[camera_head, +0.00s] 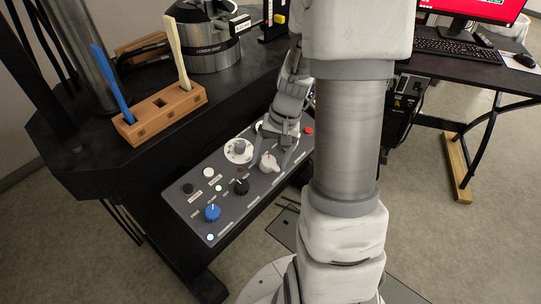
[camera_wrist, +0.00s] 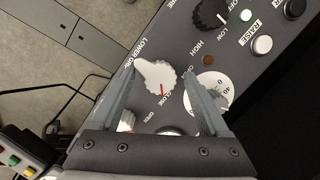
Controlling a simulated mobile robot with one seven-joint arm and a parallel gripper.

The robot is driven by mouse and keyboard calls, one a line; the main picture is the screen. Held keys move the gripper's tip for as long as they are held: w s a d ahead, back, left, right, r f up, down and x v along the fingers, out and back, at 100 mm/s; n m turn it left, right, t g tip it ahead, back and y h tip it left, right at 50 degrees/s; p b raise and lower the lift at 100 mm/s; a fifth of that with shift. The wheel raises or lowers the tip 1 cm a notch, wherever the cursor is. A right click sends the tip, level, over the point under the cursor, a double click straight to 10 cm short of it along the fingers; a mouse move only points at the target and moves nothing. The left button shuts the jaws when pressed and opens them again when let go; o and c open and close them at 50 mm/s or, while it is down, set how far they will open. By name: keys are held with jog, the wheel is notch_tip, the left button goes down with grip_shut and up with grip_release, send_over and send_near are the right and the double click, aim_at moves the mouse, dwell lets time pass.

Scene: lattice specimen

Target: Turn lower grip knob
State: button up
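The lower grip knob (camera_head: 268,163) is white and sits on the grey control panel. In the wrist view the white knob (camera_wrist: 157,77) has a scalloped edge and a red pointer line, beside the printed "LOWER GRIP" label and the word "CLOSE". My gripper (camera_wrist: 160,84) is open, with one finger on either side of the knob. A gap shows between the knob and each finger, so I see no grasp. In the head view my gripper (camera_head: 271,152) reaches down to the panel at this knob.
A wooden holder (camera_head: 160,113) and a metal cylinder (camera_head: 213,50) stand on the black table behind.

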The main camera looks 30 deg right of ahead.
jog(key=shift+w+d+r, duration=0.1)
jog(key=shift+r, duration=0.2)
jog(key=p+v, duration=0.4)
jog(key=v, duration=1.3)
jog(key=shift+s, duration=0.2)
jog(key=shift+f, duration=0.1)
